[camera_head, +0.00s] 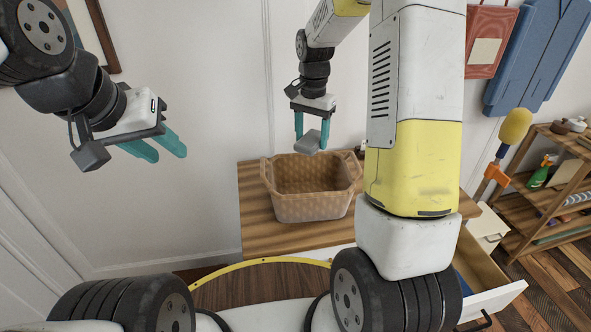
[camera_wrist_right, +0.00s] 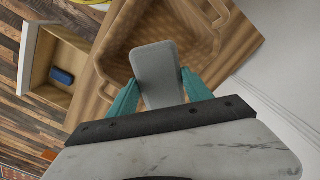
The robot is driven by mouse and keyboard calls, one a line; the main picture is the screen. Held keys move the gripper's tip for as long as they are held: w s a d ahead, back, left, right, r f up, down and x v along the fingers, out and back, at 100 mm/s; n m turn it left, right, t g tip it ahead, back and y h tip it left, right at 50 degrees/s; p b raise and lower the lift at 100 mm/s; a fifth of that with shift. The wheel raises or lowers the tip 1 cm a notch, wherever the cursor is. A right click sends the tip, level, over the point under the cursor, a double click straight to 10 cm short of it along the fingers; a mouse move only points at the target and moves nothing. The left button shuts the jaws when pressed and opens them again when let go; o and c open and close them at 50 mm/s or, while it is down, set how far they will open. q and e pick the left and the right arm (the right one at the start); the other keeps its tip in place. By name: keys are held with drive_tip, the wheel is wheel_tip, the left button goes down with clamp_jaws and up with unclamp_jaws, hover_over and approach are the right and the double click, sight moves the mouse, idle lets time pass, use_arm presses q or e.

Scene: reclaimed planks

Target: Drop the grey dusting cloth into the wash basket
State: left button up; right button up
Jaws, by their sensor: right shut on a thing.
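The grey dusting cloth (camera_head: 308,142) is a small flat grey piece held between the teal fingers of my right gripper (camera_head: 312,132). In the right wrist view the cloth (camera_wrist_right: 158,75) sticks out past the fingertips of the gripper (camera_wrist_right: 160,92), with the basket behind it. The wash basket (camera_head: 312,207) is a tan woven tub with handles, standing on the wooden table. The cloth is above the basket's back rim in the head view, apart from it. The basket also shows in the right wrist view (camera_wrist_right: 205,40). My left gripper (camera_head: 160,147) is open and empty at the left.
A shelf (camera_head: 540,185) with bottles stands further right.

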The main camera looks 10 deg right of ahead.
drive_tip(key=shift+f, duration=2.4)
drive_tip(key=o, duration=1.4)
drive_tip(key=shift+r, duration=0.15)
wheel_tip(320, 180, up, 7)
drive_tip(key=shift+r, duration=0.2)
